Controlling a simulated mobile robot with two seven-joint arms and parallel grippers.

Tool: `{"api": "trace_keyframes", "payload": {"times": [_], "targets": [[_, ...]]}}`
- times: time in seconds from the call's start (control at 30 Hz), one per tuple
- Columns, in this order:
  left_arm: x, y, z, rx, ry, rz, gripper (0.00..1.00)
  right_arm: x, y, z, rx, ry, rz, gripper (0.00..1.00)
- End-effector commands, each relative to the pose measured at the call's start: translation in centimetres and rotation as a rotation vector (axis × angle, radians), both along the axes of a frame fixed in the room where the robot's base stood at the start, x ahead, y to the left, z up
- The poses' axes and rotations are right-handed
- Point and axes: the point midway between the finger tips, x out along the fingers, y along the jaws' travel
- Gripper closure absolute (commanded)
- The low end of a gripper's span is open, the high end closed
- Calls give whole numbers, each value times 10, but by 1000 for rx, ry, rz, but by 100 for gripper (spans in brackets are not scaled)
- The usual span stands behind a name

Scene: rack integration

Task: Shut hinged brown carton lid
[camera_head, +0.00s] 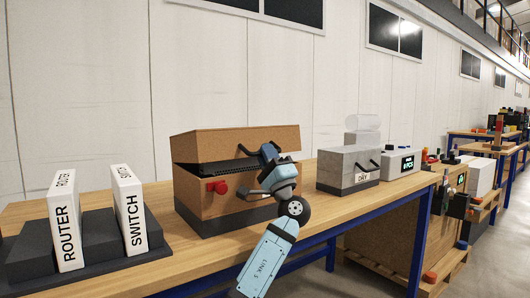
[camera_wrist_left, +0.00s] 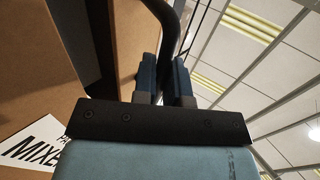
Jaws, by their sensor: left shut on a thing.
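The brown carton (camera_head: 205,203) stands on the wooden bench with a dark base and a red knob on its front. Its hinged lid (camera_head: 225,142) is partly open, and a dark gap shows between lid and body. My left gripper (camera_head: 267,153) is at the front of the lid, shut on the black lid handle (camera_head: 246,149). In the left wrist view, the blue fingers (camera_wrist_left: 166,78) are on either side of the dark curved handle (camera_wrist_left: 172,25). The wrist and fingers hide part of the carton's right front. My right gripper is not in view.
The wooden bench (camera_head: 105,267) has a dark rack (camera_head: 95,232) at left, holding white ROUTER (camera_head: 65,222) and SWITCH (camera_head: 129,208) units.

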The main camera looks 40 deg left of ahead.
Motion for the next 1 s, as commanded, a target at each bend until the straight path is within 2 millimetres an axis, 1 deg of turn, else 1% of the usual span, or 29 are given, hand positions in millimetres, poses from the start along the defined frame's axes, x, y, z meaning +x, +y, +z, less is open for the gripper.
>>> {"api": "trace_keyframes", "payload": {"times": [0.03, 0.13, 0.53, 0.57, 0.6, 0.63, 0.67, 0.9, 1.0], "targets": [[0, 1, -4, -2, 0, 1, 100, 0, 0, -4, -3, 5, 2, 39], [0, 0, -6, -2, 0, 1, 100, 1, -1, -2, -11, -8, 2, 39], [0, 1, -7, -3, 1, 2, 100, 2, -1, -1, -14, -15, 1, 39], [0, 1, -7, -3, 1, 2, 81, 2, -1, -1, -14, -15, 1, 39], [0, 1, -7, -2, 1, 2, 72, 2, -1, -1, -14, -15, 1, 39], [0, 1, -7, -2, 1, 2, 65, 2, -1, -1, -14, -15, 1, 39], [0, 1, -7, -2, 1, 2, 63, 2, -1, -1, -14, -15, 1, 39], [0, 0, -7, -1, 1, 1, 63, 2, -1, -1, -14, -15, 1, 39], [-1, -3, -10, 0, 2, 1, 63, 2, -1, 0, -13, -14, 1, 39]]}}
